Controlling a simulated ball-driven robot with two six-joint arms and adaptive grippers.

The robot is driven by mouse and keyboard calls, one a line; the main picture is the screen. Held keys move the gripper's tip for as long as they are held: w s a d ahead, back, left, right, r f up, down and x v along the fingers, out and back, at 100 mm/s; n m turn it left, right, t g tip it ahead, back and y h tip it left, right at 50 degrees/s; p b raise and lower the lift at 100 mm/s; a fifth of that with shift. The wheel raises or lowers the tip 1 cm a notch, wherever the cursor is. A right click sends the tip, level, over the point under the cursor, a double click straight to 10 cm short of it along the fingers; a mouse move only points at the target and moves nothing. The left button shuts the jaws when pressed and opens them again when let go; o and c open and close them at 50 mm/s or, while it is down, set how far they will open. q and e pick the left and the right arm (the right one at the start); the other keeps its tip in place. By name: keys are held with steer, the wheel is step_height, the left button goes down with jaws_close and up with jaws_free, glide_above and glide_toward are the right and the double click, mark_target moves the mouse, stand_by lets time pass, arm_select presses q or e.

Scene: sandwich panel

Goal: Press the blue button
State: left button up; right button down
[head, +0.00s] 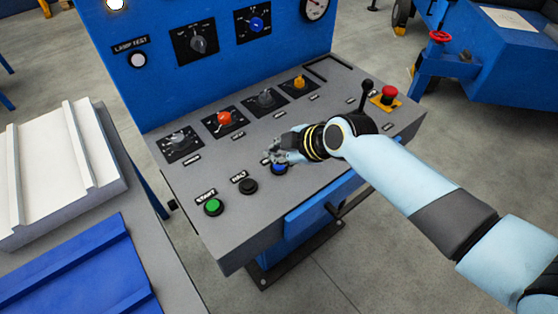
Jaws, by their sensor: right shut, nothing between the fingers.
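The blue button (279,169) sits on the grey sloped top of the control panel (240,228), near its front edge, to the right of the black and green buttons. It is partly hidden by my right gripper (269,157). My right gripper is shut and empty, with its fingers just above and behind the blue button. I cannot tell whether they touch it. My left gripper is not in view.
The green button (213,207) and black button (248,186) are to the left. Several knobs, including a red one (225,118), line the row behind. A black lever (366,95) and red emergency stop (389,93) stand at the right. White (50,170) and blue panels (75,275) lie at the left.

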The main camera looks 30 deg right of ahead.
mark_target(277, 167)
steer(key=shift+r+p, duration=1.35)
steer(key=shift+r, duration=0.5)
steer(key=shift+f, duration=0.1)
